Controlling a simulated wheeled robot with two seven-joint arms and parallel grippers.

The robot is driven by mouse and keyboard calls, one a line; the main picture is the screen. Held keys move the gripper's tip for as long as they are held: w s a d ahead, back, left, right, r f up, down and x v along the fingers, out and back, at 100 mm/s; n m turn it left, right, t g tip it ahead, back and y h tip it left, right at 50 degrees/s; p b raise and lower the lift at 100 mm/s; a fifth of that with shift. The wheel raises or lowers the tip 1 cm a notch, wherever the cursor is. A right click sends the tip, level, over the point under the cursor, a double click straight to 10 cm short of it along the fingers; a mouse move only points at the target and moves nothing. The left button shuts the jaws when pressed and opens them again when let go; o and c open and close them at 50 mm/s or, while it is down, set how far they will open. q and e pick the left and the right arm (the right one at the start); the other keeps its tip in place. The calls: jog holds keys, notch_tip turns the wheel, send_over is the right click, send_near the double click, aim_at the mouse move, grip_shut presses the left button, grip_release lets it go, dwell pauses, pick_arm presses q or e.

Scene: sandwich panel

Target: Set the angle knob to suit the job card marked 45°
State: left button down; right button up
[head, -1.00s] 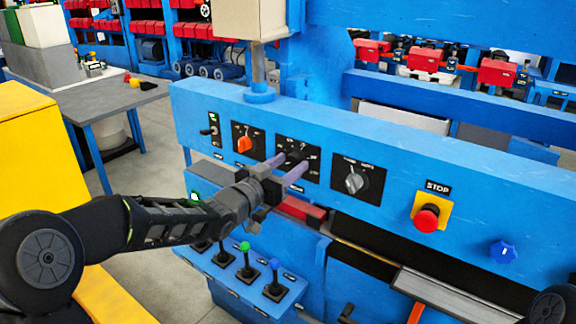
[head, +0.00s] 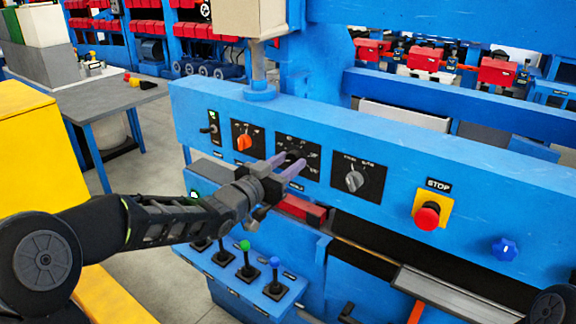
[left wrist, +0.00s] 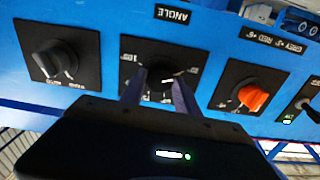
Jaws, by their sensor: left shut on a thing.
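The angle knob (left wrist: 160,86) is black and sits on a black dial plate (head: 313,153) in the blue panel, under an ANGLE label in the left wrist view. My left gripper (head: 289,160) reaches it from the front and is shut on it, one finger on each side. The fingers and wrist hide much of the knob and part of its scale. I cannot read the knob's setting for sure. No card marked 45° can be made out. My right gripper is out of view.
An orange knob (head: 244,142) and a small toggle switch (head: 210,130) are left of the angle dial. A grey knob (head: 354,180) and a red stop button (head: 427,216) are to its right. Several levers (head: 247,262) stand on a ledge below my left arm.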

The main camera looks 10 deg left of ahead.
pick_arm(q)
jog(key=m+b, duration=0.1)
jog(key=b, duration=0.1)
jog(key=m+b, duration=0.3)
jog(key=b, duration=0.1)
jog(key=shift+f+m, duration=0.25)
jog(key=shift+m, duration=0.05)
jog(key=shift+m+b, duration=0.95)
jog(key=shift+m, duration=0.15)
jog(key=shift+r+m+b, duration=0.2)
jog(key=shift+m+b, duration=0.3)
jog(key=shift+m, duration=0.3)
jog(key=c, duration=0.9)
grip_release()
jog(key=v, duration=0.7)
jog(key=shift+s+p, duration=0.3)
jog(key=shift+s, duration=0.05)
